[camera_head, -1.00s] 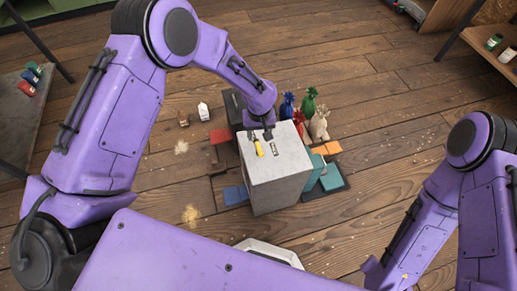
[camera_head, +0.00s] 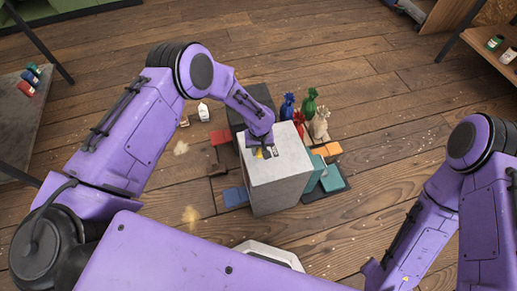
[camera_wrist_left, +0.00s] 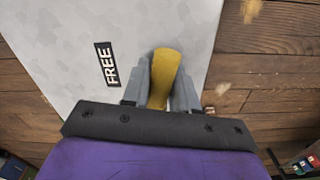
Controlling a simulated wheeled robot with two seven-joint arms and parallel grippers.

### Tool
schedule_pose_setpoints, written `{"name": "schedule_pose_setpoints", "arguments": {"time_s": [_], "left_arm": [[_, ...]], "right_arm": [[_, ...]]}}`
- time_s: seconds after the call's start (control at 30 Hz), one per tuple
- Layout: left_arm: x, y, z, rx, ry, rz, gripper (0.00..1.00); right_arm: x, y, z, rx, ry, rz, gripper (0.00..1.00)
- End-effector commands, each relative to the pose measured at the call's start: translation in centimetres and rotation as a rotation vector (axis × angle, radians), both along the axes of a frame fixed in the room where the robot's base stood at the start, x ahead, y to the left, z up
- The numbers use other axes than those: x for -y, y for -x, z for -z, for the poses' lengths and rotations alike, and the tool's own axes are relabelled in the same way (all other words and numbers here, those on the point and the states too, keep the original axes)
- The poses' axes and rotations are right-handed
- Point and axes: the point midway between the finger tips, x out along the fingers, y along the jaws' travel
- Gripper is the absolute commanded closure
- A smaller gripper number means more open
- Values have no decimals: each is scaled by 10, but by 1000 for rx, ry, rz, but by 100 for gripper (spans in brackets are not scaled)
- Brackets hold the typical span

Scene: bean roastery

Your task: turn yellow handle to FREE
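The yellow handle (camera_head: 259,153) is on top of a grey block (camera_head: 279,184), mostly hidden by my left gripper (camera_head: 262,146) in the head view. In the left wrist view the handle (camera_wrist_left: 164,72) stands between the two grey fingers of my left gripper (camera_wrist_left: 162,88), which lie close against it on both sides. The black FREE label (camera_wrist_left: 106,64) is on the block's top, to the left of the handle in that view. The label plate also shows in the head view (camera_head: 274,152). My right gripper is out of view.
Blue, green, red and beige sacks (camera_head: 308,115) stand behind the block to the right. Teal and orange pieces (camera_head: 331,178) lie at its right, a blue piece (camera_head: 235,196) at its left. Open wooden floor (camera_head: 400,180) lies around.

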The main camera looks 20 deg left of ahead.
Motion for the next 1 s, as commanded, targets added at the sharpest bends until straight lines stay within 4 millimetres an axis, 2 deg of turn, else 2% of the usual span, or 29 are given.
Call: {"name": "schedule_pose_setpoints", "arguments": {"time_s": [0.47, 1.0], "left_arm": [[0, 0, 0, 1, 0, 65, 100], [0, 0, 1, 0, 0, 516, 100]], "right_arm": [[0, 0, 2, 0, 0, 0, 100], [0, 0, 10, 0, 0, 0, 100]]}}
